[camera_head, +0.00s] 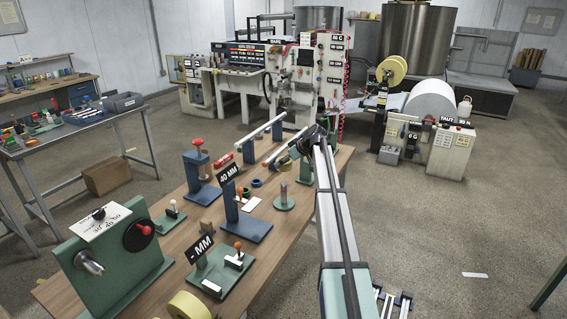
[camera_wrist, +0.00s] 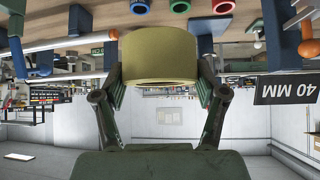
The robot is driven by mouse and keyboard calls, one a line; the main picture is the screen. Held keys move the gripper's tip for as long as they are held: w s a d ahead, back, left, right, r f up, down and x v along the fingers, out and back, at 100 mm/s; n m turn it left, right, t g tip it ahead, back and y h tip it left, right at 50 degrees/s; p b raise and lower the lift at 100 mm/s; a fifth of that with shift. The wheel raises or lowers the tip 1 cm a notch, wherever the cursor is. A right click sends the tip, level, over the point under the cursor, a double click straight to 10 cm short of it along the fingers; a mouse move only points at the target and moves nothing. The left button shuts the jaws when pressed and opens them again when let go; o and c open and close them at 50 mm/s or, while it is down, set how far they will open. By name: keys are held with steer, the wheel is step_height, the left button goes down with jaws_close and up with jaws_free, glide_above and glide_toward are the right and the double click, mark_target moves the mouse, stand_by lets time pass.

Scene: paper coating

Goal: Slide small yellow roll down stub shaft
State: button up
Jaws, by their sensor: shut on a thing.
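My gripper (camera_wrist: 160,78) is shut on the small yellow roll (camera_wrist: 160,52), with one finger on each side of it in the wrist view. A short upright metal stub shaft (camera_head: 284,186) stands on a round green base (camera_head: 284,203) near the bench's right edge. It is nearer the head camera than the gripper. The roll appears apart from this shaft.
The bench (camera_head: 180,212) holds a blue 40 MM stand (camera_head: 230,195), a blue post with a red knob (camera_head: 198,165), small coloured rings and a green MM fixture (camera_head: 222,270). A larger yellow roll (camera_head: 188,306) lies at the front. Right of the bench is open floor.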

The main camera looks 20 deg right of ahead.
steer(key=shift+f+b, duration=0.15)
steer(key=shift+b, duration=0.4)
steer(key=b, duration=0.3)
glide_above(284, 188)
steer(key=w, duration=0.1)
steer(key=shift+w+d+f, duration=0.1)
steer(key=shift+d+f, duration=0.05)
steer(key=shift+f, duration=1.25)
steer(key=shift+w+d+f, duration=0.1)
steer(key=shift+d+f, duration=0.05)
steer(key=shift+f, duration=1.25)
steer(key=shift+b, duration=1.15)
steer(key=shift+f+b, duration=2.6)
steer(key=shift+f, duration=1.55)
